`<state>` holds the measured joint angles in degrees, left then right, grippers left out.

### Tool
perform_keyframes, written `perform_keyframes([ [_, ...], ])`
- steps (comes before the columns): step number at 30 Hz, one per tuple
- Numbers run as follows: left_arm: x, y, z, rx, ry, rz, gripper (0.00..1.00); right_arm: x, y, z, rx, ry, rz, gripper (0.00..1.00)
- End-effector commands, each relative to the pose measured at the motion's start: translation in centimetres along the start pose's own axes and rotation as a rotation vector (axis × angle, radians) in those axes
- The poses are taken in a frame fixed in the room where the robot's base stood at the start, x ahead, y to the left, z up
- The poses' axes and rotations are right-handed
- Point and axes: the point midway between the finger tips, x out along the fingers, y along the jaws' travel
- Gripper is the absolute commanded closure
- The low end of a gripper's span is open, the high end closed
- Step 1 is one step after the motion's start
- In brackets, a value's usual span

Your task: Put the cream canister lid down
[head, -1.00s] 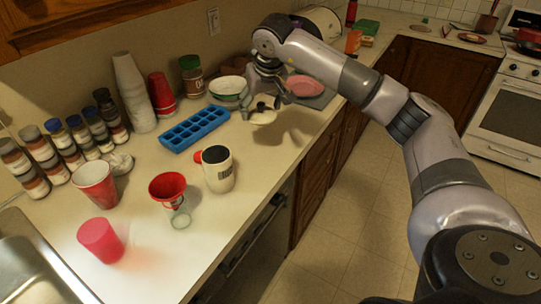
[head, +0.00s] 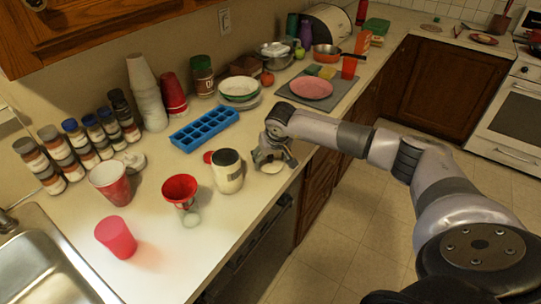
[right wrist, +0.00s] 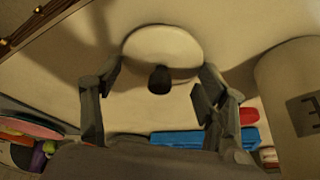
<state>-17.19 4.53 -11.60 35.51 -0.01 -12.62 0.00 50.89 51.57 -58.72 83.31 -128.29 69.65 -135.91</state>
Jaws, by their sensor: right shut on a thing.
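The cream canister lid (head: 273,168) is a round pale disc near the counter's front edge, right of the cream canister. In the right wrist view the lid (right wrist: 175,45) shows a dark knob at its middle, between the fingers. My right gripper (head: 269,159) is shut on the lid from above; it also shows in the right wrist view (right wrist: 155,90). Whether the lid touches the counter I cannot tell. My left gripper is not in view.
A blue ice tray (head: 205,129) lies behind the canister. A grey mat (head: 340,104) with a pink plate (head: 311,87) lies farther back.

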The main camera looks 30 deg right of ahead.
Motion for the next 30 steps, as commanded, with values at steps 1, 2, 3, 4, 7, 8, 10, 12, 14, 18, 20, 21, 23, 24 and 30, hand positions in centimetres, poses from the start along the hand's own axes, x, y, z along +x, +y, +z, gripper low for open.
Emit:
perform_keyframes([
  [1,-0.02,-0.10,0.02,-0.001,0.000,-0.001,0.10,0.04,-0.01,-0.02,0.000,0.001,0.000,0.54],
  [2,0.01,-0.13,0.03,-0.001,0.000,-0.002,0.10,0.04,-0.01,-0.02,0.000,0.001,0.000,0.54],
  [3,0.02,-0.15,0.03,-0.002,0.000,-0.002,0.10,0.03,0.00,-0.03,0.000,0.001,0.000,0.54],
  [4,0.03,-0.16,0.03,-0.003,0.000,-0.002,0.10,0.03,0.00,-0.03,0.000,0.001,0.000,0.54],
  [7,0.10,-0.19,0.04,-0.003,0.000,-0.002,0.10,0.08,0.00,0.00,0.000,0.001,0.000,0.54],
  [8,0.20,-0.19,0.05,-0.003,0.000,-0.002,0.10,0.17,0.01,0.04,0.000,0.001,0.000,0.54],
  [10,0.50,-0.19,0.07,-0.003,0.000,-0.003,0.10,0.42,0.02,0.14,0.000,0.001,0.000,0.54],
  [12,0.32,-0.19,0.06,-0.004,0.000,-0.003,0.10,0.25,0.02,0.08,0.000,0.001,0.000,0.29],
  [14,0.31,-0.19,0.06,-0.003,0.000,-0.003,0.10,0.25,0.02,0.09,0.000,0.000,0.000,0.25],
  [18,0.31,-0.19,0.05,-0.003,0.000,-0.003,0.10,0.25,0.02,0.09,0.000,0.000,0.000,0.16],
  [20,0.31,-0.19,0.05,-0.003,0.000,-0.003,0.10,0.24,0.02,0.09,0.000,0.000,0.000,0.13],
  [21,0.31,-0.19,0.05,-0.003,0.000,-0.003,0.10,0.24,0.02,0.08,0.000,0.000,0.000,0.13],
  [23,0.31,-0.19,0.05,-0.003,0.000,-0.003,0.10,0.24,0.02,0.08,0.000,0.000,0.000,0.13],
  [24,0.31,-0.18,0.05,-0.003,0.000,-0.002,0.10,0.24,0.02,0.08,0.000,0.000,0.000,0.13],
  [30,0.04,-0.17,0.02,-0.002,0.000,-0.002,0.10,-0.01,0.02,-0.03,0.000,0.000,0.000,0.13],
])
